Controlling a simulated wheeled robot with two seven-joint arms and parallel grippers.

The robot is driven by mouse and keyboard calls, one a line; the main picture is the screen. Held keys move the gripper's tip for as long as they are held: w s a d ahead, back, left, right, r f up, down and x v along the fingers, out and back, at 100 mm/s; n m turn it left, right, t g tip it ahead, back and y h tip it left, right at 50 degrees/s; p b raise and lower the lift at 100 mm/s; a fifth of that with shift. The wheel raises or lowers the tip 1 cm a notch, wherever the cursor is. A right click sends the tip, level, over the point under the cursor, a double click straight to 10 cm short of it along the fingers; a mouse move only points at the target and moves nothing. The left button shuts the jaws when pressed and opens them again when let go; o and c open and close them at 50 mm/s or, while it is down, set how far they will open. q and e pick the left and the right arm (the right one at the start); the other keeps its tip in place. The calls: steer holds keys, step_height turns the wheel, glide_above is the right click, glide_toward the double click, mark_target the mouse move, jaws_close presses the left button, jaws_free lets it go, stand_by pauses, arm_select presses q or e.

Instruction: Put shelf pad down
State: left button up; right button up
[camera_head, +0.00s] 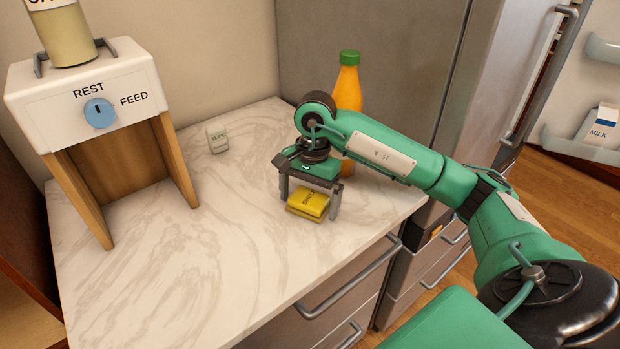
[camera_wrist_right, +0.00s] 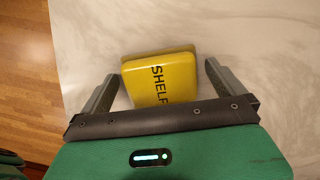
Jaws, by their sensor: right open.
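The yellow shelf pad (camera_head: 309,203) lies on the marble counter (camera_head: 170,275) near its front right edge. It carries dark lettering, and "SHELF" shows in the right wrist view (camera_wrist_right: 160,80). My right gripper (camera_head: 310,205) is open above and around the pad, one finger to each side. In the right wrist view, the fingers (camera_wrist_right: 160,85) stand apart from the pad with gaps on both sides. My left gripper is not in view.
An orange bottle (camera_head: 347,88) with a green cap stands behind my right arm. A small white device (camera_head: 217,138) sits at the counter's back. A REST/FEED dispenser (camera_head: 90,90) stands at left. Drawer handles (camera_head: 350,280) line the counter front. The counter's middle is clear.

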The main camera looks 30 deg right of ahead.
mark_target(311, 194)
step_height(311, 194, up, 2)
steer(key=shift+w+d, duration=0.1)
steer(key=shift+d, duration=0.05)
steer(key=r, duration=0.6)
steer(key=shift+w+d, duration=0.2)
steer(key=shift+d, duration=0.2)
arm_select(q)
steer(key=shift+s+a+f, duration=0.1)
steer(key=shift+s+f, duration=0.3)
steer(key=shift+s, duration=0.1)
arm_select(e)
steer(key=r, duration=0.4)
steer(key=shift+w+d, duration=0.1)
steer(key=shift+d, duration=0.15)
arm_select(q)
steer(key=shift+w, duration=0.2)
